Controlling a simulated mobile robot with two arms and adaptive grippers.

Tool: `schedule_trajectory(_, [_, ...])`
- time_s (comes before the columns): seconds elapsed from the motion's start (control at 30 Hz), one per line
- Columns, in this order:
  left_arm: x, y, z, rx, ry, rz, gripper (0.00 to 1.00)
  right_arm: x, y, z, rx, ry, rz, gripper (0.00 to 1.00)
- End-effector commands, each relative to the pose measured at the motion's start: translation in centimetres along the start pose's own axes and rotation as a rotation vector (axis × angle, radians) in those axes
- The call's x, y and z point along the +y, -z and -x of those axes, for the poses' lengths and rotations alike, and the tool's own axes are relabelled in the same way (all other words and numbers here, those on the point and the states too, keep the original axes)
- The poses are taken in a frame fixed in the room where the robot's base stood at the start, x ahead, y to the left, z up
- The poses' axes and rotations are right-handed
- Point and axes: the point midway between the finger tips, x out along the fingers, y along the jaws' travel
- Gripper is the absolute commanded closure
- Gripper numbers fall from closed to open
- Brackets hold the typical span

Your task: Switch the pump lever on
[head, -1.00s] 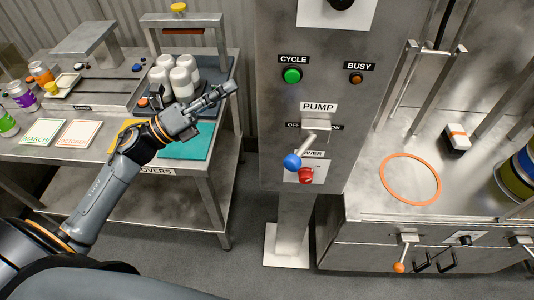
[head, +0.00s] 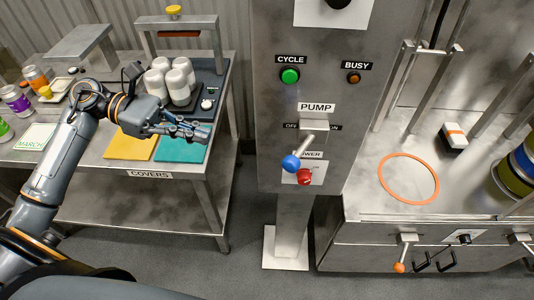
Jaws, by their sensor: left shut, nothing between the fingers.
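The pump lever (head: 302,151) is on the grey control column, under the PUMP label (head: 316,107). It has a metal shaft and a blue ball knob (head: 291,163). The knob hangs down and to the left, toward the OFF side of the OFF/ON plate. My left gripper (head: 205,133) is shut and empty. It is over the teal cover on the left table, well to the left of the lever and not touching it. My right gripper is not in view.
A red knob (head: 304,177) sits just below the blue one, by the POWER label. White canisters (head: 178,81) stand behind my left gripper. An orange ring (head: 408,178) lies on the right bench.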

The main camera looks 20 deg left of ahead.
Motion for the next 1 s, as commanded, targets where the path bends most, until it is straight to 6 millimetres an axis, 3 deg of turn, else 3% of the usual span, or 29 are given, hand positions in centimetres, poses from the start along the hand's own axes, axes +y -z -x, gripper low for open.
schedule_trajectory(0.23, [-0.1, -0.4, -2.2, -0.004, 0.002, 0.001, 1.0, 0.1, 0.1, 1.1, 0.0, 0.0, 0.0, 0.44])
schedule_trajectory(0.7, [0.0, -0.6, -11.6, -0.006, 0.0, 0.002, 1.0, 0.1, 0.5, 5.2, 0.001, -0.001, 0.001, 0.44])
schedule_trajectory(1.0, [0.0, -0.1, -14.0, -0.003, -0.001, 0.002, 1.0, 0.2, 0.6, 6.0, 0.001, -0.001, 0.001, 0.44])
